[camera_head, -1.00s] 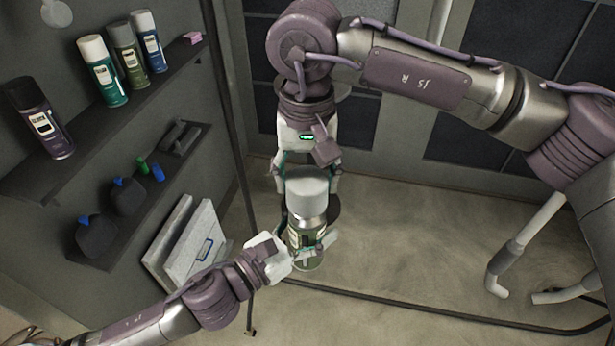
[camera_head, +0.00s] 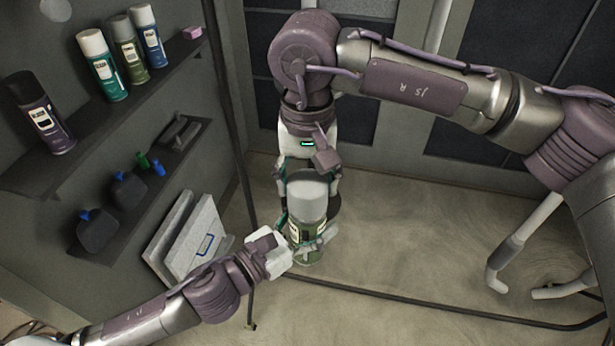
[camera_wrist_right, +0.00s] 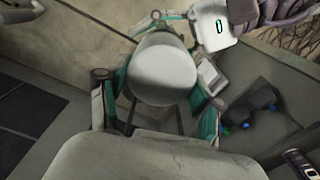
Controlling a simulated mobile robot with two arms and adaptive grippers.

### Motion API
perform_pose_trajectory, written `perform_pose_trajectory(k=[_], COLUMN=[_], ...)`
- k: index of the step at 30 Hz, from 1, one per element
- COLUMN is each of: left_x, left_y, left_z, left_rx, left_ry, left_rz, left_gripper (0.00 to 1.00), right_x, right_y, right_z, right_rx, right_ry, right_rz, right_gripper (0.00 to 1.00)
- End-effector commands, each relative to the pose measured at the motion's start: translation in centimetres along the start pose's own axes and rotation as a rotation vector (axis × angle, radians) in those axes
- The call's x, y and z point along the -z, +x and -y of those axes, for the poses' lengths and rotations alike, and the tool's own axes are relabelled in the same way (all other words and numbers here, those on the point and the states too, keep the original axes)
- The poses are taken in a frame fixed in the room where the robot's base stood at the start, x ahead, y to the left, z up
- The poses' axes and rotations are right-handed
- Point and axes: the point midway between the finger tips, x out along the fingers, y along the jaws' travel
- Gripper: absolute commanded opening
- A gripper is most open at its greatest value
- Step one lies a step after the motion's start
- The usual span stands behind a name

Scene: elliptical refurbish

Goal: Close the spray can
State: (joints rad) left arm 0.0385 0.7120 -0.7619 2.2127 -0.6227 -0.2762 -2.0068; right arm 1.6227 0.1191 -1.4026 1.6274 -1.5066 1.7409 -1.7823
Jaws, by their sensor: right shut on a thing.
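The spray can (camera_head: 311,256) is dark green with a pale label and stands roughly upright in the head view. My left gripper (camera_head: 309,243) comes in from the left and is shut around its body. The light grey cap (camera_head: 307,193) sits at the top of the can, with no silver shoulder showing below it. My right gripper (camera_head: 308,207) reaches in from behind and is shut on the cap, one finger at each side. Whether the cap is fully seated cannot be told.
Shelves on the left hold several other spray cans (camera_head: 103,65), dark bottles (camera_head: 98,230) and a small pink block (camera_head: 193,33). Pale panels (camera_head: 190,240) lean below them. A dark rail (camera_head: 420,305) runs along the floor. The floor at right is mostly open.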

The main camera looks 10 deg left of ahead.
Motion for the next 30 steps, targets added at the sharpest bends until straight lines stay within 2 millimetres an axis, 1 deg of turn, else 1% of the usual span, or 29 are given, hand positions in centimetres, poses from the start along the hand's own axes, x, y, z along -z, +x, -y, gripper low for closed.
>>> perform_pose_trajectory(k=[15, 16, 21, 30], left_x=[-0.12, -0.12, -0.13, -0.13], left_y=[0.01, 0.01, 0.02, 0.02], left_z=[0.01, 0.01, 0.02, 0.01], left_rx=[0.001, 0.001, 0.001, 0.001], left_ry=[0.001, 0.001, 0.001, 0.001], left_rz=[0.002, 0.002, 0.003, 0.003], left_gripper=[0.0, 0.0, 0.0, 0.0], right_x=[0.0, 0.0, 0.0, 0.0], right_y=[1.05, 1.07, 1.05, 1.02], right_z=[0.0, 0.0, 0.0, 0.0], right_rx=[0.001, 0.001, 0.001, 0.0], right_ry=[0.0, 0.0, 0.0, 0.0], right_rz=[0.0, 0.0, 0.0, 0.0], right_gripper=[0.52, 0.67, 0.95, 0.95])
